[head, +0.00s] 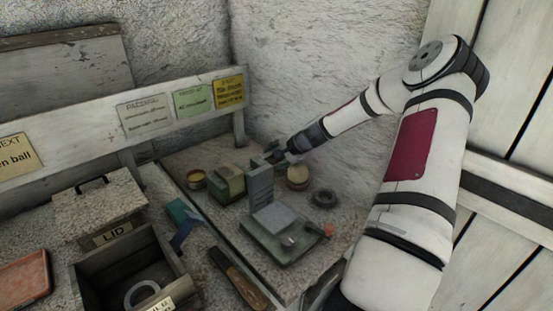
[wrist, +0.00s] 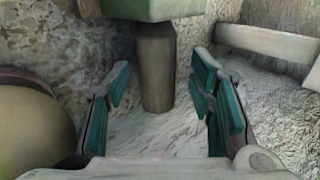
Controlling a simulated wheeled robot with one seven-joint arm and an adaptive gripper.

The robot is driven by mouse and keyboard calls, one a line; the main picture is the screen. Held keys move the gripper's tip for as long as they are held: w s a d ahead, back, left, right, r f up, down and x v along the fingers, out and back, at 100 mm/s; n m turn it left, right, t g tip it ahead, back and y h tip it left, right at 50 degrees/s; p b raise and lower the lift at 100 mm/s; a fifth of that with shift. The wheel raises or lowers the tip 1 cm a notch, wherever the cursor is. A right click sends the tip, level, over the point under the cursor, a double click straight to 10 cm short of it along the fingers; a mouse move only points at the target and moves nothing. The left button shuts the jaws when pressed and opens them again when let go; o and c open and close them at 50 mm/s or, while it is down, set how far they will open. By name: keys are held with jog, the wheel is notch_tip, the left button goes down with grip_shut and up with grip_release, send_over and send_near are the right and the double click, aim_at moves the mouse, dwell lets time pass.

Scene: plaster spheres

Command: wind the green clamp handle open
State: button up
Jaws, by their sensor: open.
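The clamp (head: 283,238) in the head view has a green base, a grey plate and a tall grey upright. A small bar with an orange-red end (head: 327,230) sticks out at its right; I cannot tell whether this is the handle. My gripper (head: 275,156) is beside the top of the upright, partly hidden. In the wrist view my gripper (wrist: 160,88) is open, with green finger pads apart. A grey-brown cylinder (wrist: 155,70) shows between them, below a green block (wrist: 150,9). No contact is visible, and I cannot tell whether these belong to the clamp.
A yellowish-green block (head: 229,181), a round tin (head: 196,179), a tan round object (head: 298,176) and a dark ring (head: 324,198) surround the clamp. An open box (head: 128,262) and a lid (head: 97,205) stand left. The plaster wall (head: 325,75) is close behind.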

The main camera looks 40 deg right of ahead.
notch_tip(320, 180, up, 10)
jog(key=shift+f, duration=0.15)
dwell(0.4)
